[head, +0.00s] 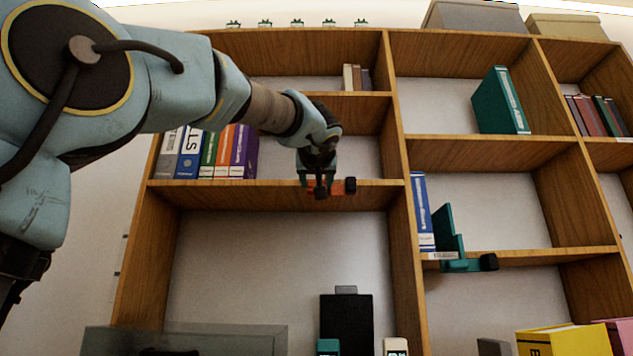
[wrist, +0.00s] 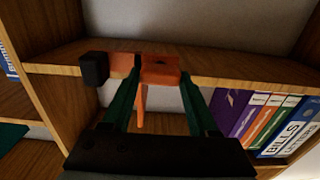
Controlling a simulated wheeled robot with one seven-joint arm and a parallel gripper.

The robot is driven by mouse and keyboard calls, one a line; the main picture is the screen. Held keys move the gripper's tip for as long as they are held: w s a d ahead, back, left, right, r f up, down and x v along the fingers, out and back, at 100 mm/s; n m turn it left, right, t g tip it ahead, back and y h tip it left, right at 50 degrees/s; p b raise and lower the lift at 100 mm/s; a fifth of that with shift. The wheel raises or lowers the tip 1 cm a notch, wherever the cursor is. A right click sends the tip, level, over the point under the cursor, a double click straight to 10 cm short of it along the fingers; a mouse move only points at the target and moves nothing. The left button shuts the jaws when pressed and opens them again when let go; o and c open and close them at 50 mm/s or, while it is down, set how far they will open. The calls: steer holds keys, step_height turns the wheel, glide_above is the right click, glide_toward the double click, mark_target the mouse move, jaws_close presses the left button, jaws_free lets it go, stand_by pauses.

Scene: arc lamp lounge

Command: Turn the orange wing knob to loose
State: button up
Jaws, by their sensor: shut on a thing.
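The orange wing knob (wrist: 160,68) is at the front edge of a wooden shelf in the wrist view, on an orange clamp with a black block (wrist: 95,68) at its left end. A thin orange part hangs down below it. My gripper (wrist: 161,80) has its two green fingers on either side of the orange knob and is shut on it. In the head view my gripper (head: 318,178) comes down from the upper left to the shelf edge and hides most of the knob. Some orange of the clamp (head: 333,186) shows beside it.
Several binders (head: 208,152) stand on the same shelf to the left in the head view. A teal bookend clamp with a black knob (head: 460,264) sits on the shelf to the right. A black box (head: 346,325) and a glass case (head: 185,338) are below. The wooden uprights are close.

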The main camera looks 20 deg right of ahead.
steer(key=shift+m, duration=0.3)
steer(key=shift+s+d+f+m+p, duration=0.15)
steer(key=shift+m+p, duration=0.8)
steer(key=shift+m, duration=3.35)
steer(key=shift+d+f+m+p, duration=0.1)
steer(key=shift+m+p, duration=0.8)
steer(key=shift+m, duration=3.4)
steer(key=o, duration=1.4)
steer(key=shift+s, duration=0.1)
steer(key=v, duration=1)
steer(key=shift+s+a, duration=0.2)
steer(key=shift+s, duration=0.05)
